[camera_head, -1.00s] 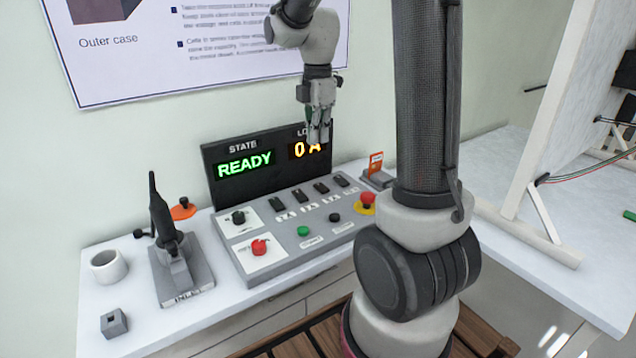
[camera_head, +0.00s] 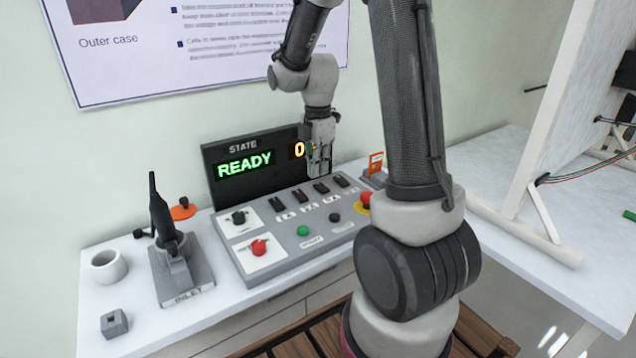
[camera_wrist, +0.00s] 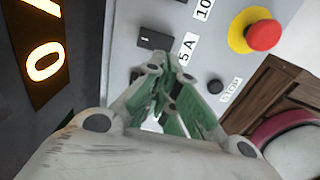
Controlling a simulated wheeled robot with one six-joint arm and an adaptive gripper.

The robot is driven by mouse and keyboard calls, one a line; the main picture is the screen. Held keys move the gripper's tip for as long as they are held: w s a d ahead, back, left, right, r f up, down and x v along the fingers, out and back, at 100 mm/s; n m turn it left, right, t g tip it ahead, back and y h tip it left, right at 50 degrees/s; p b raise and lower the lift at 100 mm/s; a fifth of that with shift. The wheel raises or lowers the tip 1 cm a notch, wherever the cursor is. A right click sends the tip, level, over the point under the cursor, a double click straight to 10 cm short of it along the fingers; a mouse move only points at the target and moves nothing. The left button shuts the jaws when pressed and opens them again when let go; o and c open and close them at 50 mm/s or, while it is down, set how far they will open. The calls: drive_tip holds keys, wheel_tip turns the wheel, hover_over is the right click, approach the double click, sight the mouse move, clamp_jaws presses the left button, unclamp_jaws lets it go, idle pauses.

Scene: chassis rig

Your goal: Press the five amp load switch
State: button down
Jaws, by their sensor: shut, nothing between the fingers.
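The five amp load switch is a black rocker (camera_wrist: 155,39) with a white "5 A" label (camera_wrist: 187,48) beside it in the wrist view. In the head view it is the third black rocker (camera_head: 321,188) from the left in the row on the grey control panel (camera_head: 262,286). My gripper (camera_head: 319,174) is shut and empty, pointing down just above and behind this switch. In the wrist view, my gripper's tips (camera_wrist: 160,60) meet close beside the rocker. I cannot tell whether they touch anything.
A red and yellow mushroom button (camera_wrist: 262,34) and a black button (camera_wrist: 215,86) are nearby.

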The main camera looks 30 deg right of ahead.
sight(318, 195)
drive_tip(key=shift+f, duration=2.4)
drive_tip(key=shift+s+f, duration=0.15)
drive_tip(key=shift+f, duration=0.2)
drive_tip(key=shift+r, duration=0.1)
drive_tip(key=shift+w+r, duration=0.25)
drive_tip(key=shift+w, duration=0.55)
